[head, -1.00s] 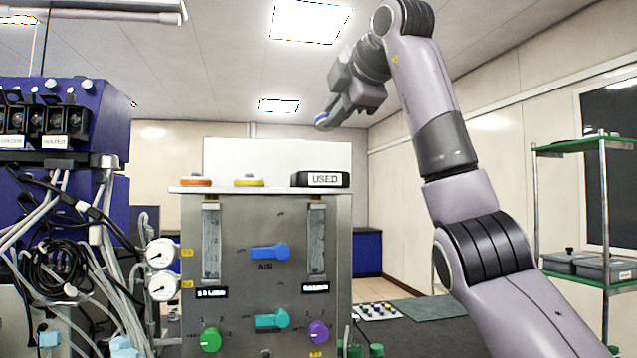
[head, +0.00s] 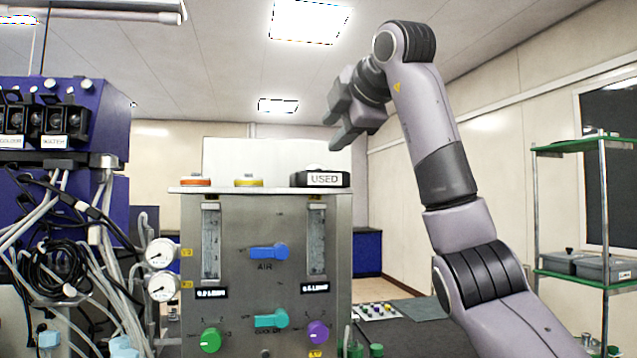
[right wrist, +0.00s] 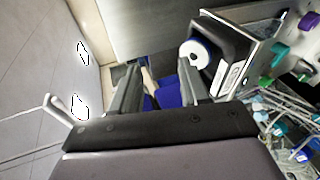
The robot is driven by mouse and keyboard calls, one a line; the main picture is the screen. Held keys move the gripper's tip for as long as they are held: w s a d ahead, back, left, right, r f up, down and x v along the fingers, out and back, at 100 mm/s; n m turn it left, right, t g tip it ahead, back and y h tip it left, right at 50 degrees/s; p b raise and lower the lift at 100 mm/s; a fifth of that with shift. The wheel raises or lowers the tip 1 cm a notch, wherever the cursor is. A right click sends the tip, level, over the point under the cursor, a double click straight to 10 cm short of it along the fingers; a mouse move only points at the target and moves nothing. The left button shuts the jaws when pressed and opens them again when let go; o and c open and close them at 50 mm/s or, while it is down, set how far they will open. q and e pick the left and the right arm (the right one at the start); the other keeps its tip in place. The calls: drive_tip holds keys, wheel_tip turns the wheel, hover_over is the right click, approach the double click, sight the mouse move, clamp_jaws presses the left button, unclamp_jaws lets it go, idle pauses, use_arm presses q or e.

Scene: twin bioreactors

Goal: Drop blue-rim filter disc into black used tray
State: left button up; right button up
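The black used tray (head: 337,180), labelled USED, sits on top of the grey panel box at its right end. In the right wrist view the tray (right wrist: 232,42) holds the filter disc (right wrist: 196,54), a white ring with a blue rim. In the head view only a pale sliver of the disc (head: 314,167) shows above the tray's edge. My right gripper (head: 333,138) is above the tray, tilted down and left. In the right wrist view my right gripper (right wrist: 160,65) has its fingers apart with nothing between them, clear of the disc. My left gripper is not in view.
An orange-topped disc (head: 196,182) and a yellow-topped disc (head: 249,182) stand on the same box top (head: 275,189), left of the tray. Gauges (head: 162,254) and tubing are at the box's left. A green shelf rack (head: 585,145) stands at the far right.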

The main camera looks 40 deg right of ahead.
drive_tip(key=shift+s, duration=0.1)
drive_tip(key=b+v, duration=0.1)
drive_tip(key=v, duration=0.6)
idle(0.5)
